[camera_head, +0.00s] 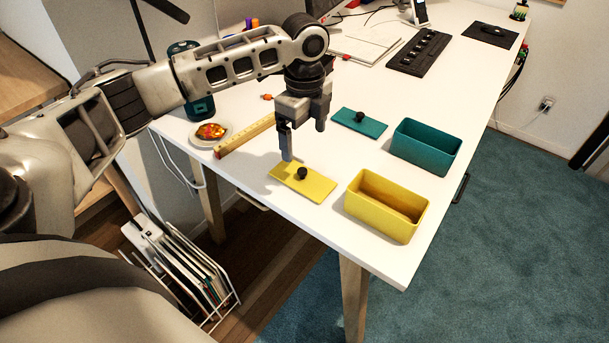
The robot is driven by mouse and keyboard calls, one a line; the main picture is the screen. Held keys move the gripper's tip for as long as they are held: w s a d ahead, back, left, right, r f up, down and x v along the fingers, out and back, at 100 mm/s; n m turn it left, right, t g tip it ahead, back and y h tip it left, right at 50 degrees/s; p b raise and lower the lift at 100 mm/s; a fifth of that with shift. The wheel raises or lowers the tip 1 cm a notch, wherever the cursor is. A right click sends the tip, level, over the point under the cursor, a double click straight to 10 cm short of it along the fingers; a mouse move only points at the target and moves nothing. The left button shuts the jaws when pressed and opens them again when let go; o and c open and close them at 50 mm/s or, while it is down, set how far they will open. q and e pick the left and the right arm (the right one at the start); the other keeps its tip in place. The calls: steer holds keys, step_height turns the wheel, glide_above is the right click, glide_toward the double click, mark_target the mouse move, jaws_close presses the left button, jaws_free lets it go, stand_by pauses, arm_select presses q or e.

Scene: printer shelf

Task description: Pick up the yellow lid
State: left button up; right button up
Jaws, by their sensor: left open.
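The yellow lid (318,188) is a flat plate with a round black knob (302,173), lying on the white table in the camera_head view. My left gripper (304,142) points down just above and behind the lid, with its fingers apart and nothing between them. One fingertip shows close to the lid's back edge in the picture; I cannot tell whether it touches. The yellow box (368,214) stands open to the right of the lid. My right gripper is not in view.
A teal lid (359,123) and a teal box (424,149) are behind the yellow ones. A wooden ruler (245,135) and a plate with food (211,132) lie to the left. A keyboard (419,52) is farther back. The table's front edge is close to the lid.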

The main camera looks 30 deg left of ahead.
mark_target(302, 170)
arm_select(q)
step_height(302, 170, down, 5)
steer(key=shift+f, duration=0.15)
steer(key=shift+s+a+f, duration=0.1)
steer(key=shift+f, duration=1.25)
steer(key=shift+s+a+f, duration=0.1)
steer(key=shift+f, duration=1.25)
steer(key=c, duration=1.1)
